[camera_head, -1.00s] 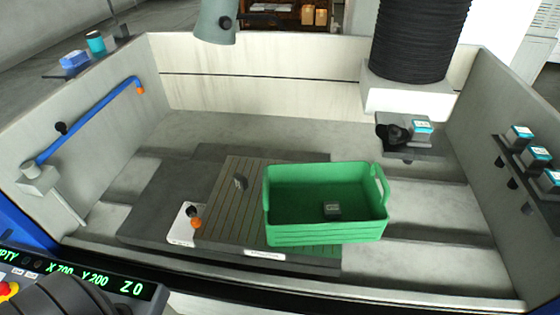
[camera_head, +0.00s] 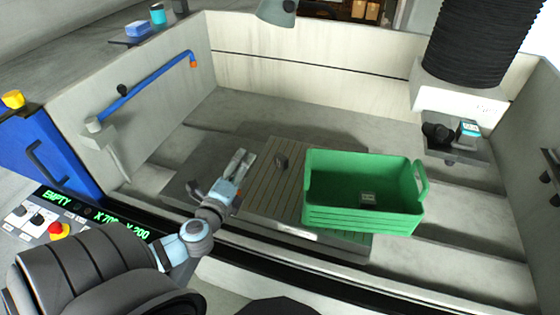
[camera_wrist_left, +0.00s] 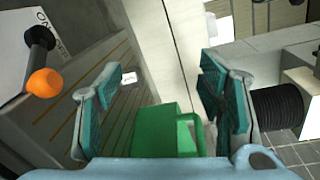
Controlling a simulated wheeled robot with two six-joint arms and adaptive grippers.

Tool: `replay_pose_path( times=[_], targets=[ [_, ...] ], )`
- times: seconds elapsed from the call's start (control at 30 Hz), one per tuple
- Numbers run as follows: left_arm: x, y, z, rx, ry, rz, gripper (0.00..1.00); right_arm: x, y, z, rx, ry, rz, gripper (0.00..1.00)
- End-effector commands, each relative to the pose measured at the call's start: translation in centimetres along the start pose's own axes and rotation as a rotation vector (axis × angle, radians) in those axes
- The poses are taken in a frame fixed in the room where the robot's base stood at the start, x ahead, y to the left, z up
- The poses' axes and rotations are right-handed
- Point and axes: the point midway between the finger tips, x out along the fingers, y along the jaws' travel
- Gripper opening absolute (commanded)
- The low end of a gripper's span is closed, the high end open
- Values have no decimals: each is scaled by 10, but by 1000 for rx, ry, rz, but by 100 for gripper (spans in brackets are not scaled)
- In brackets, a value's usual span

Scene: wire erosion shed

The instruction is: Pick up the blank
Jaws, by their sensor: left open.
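A small grey block (camera_head: 368,198), which looks like the blank, sits on the floor inside the green crate (camera_head: 365,222). My right gripper is not in view.
A grey-walled tank surrounds the plate and crate. A blue pipe (camera_head: 150,88) runs along its left wall. A black bellows column (camera_head: 480,40) stands at the back right, above a shelf (camera_head: 455,150) with a small boxed item (camera_head: 468,130). An orange-capped knob (camera_wrist_left: 43,82) rises near the plate.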

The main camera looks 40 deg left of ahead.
Motion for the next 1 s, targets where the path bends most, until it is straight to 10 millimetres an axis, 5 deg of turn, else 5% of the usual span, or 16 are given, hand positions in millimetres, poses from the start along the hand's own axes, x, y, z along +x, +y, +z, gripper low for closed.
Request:
replay_pose_path(
  times=[0.13, 0.33, 1.0],
  targets=[
    [28, -17, -18, 659, 260, -212, 62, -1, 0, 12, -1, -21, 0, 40],
    [46, 24, -14, 1294, 530, -271, 62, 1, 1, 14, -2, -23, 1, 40],
    [157, 53, -78, 1340, 551, -267, 62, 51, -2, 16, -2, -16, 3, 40]
  ],
)
